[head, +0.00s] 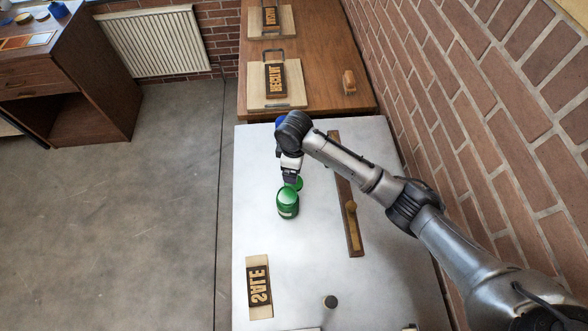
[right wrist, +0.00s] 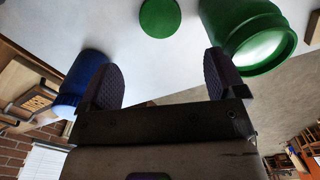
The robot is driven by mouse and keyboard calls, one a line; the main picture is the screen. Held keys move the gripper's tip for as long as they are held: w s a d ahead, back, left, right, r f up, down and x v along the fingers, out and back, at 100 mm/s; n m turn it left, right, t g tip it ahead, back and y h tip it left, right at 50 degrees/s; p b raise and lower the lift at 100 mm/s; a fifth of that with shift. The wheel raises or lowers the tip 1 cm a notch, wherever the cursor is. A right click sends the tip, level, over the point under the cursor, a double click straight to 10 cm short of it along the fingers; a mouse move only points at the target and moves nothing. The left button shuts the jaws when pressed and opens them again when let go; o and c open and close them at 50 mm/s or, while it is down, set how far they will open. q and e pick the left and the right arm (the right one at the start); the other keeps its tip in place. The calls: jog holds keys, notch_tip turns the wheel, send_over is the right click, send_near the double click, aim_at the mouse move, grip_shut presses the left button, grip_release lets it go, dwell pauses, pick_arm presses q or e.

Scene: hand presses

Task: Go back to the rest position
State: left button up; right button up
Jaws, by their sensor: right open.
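My right gripper (head: 290,181) is over the white table (head: 320,275) in the head view, just beyond a green jar (head: 287,205). In the right wrist view its two dark fingers (right wrist: 162,62) are spread with nothing between them. The green jar (right wrist: 242,32) stands beyond the right finger, with a pale round top. A flat green disc, like a lid (right wrist: 160,18), lies on the table ahead of the fingers. A blue jar (right wrist: 82,80) is beside the left finger; in the head view my arm mostly hides it. My left gripper is not in view.
A long wooden bar with a knob (head: 351,220) lies to the right. A brown table (head: 325,95) with presses stands behind. A brick wall (head: 460,90) closes the right side. The floor at left is clear.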

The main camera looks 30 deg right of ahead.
jog(key=shift+r, duration=0.7)
